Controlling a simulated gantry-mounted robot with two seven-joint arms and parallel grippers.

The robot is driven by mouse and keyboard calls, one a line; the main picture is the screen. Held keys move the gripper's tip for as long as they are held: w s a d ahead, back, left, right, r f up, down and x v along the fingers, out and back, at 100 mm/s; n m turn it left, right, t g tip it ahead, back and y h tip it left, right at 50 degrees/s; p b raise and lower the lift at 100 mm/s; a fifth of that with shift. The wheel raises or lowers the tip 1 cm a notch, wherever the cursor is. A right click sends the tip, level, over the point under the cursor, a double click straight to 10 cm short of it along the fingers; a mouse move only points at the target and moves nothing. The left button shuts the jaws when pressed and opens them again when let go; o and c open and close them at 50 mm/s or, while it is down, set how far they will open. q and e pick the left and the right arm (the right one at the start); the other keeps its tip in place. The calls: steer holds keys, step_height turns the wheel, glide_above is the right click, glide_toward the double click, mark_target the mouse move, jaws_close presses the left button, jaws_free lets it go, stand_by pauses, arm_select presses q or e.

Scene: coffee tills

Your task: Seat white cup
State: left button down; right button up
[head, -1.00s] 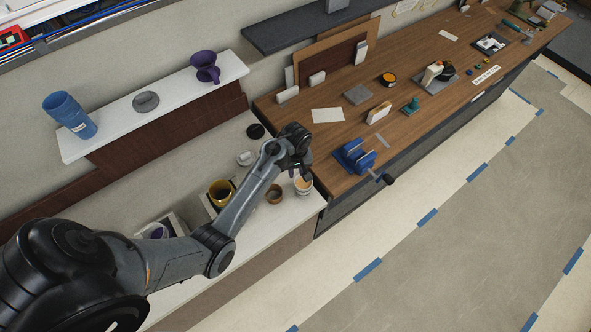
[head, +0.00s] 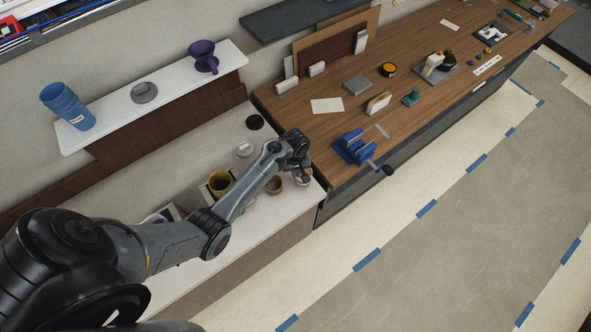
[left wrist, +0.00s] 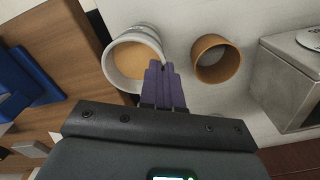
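The white cup (head: 302,182) stands at the right end of the low white counter, partly hidden by my left gripper (head: 301,172). In the left wrist view the white cup (left wrist: 120,52) is upright with a tan inside. The purple fingers of my left gripper (left wrist: 163,68) overlap its right rim and sit close together. I cannot tell whether they have the cup wall between them. A smaller brown cup (left wrist: 216,60) stands just right of the fingers, apart from them; it also shows in the head view (head: 274,186). My right gripper is not in view.
A yellow mug (head: 221,183) stands left of the brown cup, by a grey box. A white cup-like item (head: 245,149) and a black disc (head: 255,122) lie behind. A blue clamp (head: 355,147) sits on the wooden bench to the right. The shelf (head: 175,90) holds blue and purple cups.

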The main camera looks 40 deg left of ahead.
arm_select(q)
steer(key=shift+r, duration=0.2)
steer(key=shift+r, duration=0.55)
stand_by(0.5)
steer(key=shift+r+t, duration=0.15)
steer(key=shift+t, duration=0.15)
steer(key=shift+r, duration=1.65)
steer(key=shift+r, duration=0.1)
steer(key=shift+r, duration=1.1)
